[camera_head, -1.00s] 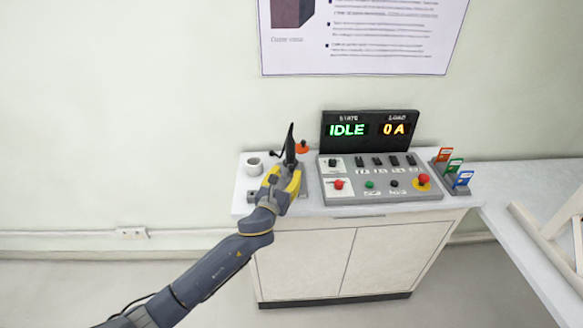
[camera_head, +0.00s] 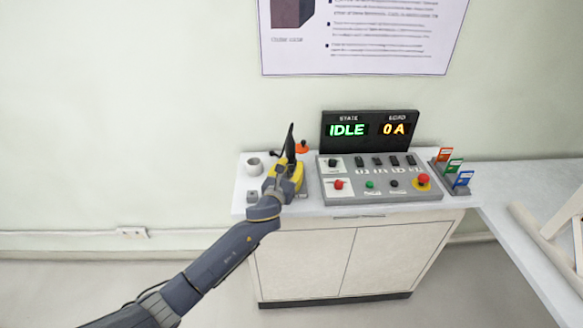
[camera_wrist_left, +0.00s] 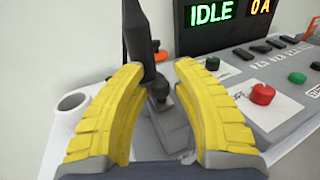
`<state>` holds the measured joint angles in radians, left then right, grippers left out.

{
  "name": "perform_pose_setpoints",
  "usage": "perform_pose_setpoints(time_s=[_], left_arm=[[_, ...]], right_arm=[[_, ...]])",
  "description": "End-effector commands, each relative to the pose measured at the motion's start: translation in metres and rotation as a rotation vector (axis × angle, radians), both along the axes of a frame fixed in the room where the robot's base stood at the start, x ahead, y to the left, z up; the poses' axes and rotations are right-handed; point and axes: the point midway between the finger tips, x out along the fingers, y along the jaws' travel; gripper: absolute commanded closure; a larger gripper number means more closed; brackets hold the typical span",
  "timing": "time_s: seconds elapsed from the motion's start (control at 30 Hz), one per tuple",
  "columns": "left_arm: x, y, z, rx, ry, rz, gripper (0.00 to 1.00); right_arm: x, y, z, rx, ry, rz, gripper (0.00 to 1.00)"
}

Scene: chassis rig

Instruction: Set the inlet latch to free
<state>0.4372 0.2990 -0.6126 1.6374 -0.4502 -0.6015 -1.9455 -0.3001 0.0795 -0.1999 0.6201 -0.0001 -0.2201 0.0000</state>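My left gripper (camera_head: 286,178) is over the left end of the counter, at a grey base unit with a tall black upright lever (camera_head: 290,141). In the left wrist view its yellow fingers (camera_wrist_left: 161,72) are spread apart, with nothing clasped between them. The lever (camera_wrist_left: 138,38) rises just beyond the fingertips, with a dark rounded knob (camera_wrist_left: 160,88) at its foot. An orange knob (camera_head: 302,147) stands behind the base. No label marks which part is the inlet latch, and the gripper hides much of the base. My right gripper is out of view.
A white cup (camera_head: 254,165) and a small grey block (camera_head: 252,196) are left of the gripper. To the right is a control panel (camera_head: 352,194) with buttons and switches, below a display (camera_head: 368,117) reading IDLE and 0 A. Coloured cards (camera_head: 455,166) stand at the right.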

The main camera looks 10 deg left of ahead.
Motion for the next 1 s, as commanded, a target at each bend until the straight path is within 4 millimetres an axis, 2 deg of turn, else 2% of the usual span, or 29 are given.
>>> perform_pose_setpoints(time_s=[0.03, 0.2, 0.73, 1.0], left_arm=[[0.000, 0.000, 0.000, 0.000, 0.000, 0.000, 0.80], [0.000, 0.000, 0.000, 0.000, 0.000, 0.000, 1.00], [-0.001, 0.000, 0.002, -0.001, -0.003, 0.000, 1.00], [-0.025, -0.005, 0.003, -0.001, -0.006, 0.000, 1.00]], right_arm=[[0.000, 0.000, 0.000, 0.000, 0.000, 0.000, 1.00], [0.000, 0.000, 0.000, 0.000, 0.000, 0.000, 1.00], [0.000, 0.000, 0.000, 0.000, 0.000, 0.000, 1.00], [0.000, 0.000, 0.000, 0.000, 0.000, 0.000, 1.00]])
